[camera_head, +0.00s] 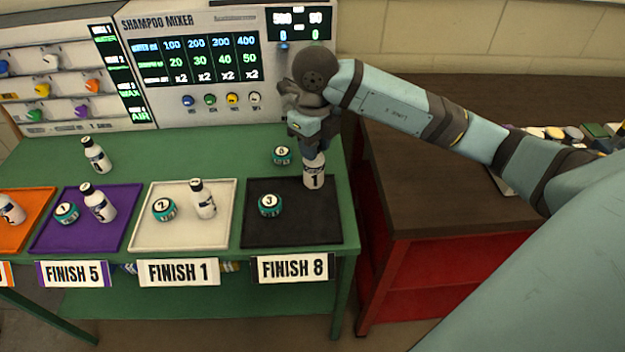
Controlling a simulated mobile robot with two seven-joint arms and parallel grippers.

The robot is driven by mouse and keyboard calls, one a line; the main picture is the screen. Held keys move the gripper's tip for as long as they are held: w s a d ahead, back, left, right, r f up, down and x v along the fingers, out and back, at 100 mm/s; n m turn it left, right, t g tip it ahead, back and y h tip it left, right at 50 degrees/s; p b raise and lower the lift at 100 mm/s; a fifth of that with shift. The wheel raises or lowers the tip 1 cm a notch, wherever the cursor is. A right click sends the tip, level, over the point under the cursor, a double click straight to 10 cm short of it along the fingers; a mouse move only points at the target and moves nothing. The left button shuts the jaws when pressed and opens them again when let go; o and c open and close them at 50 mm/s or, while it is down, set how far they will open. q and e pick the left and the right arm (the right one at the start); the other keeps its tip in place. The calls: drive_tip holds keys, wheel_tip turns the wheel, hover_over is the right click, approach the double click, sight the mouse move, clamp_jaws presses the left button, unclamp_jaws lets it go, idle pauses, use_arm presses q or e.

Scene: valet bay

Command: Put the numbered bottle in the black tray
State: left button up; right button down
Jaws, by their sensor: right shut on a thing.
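The black tray (291,236) lies at the right end of the green table, behind a FINISH 8 label. My right gripper (314,153) points down over the tray's back right corner. It is shut on the top of a white bottle (314,178) with a 1 on its front. The bottle is upright at the tray's back right corner; I cannot tell whether its base touches the tray. A teal jar (270,205) marked 3 stands in the tray's left part. My left gripper is not in view.
A white tray (150,240) and a purple tray (122,236), each with a bottle and a jar, lie left. Another teal jar (282,155) stands behind the black tray. The shampoo mixer panel (225,100) rises behind. A brown-topped red cabinet (420,215) stands right.

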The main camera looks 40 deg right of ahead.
sight(314, 178)
wheel_tip(314, 178, down, 5)
drive_tip(key=shift+f, duration=0.1)
wheel_tip(314, 178, down, 4)
drive_tip(key=shift+r, duration=0.1)
drive_tip(key=shift+f, duration=0.25)
drive_tip(key=c, duration=0.9)
unclamp_jaws()
drive_tip(key=shift+o, duration=0.2)
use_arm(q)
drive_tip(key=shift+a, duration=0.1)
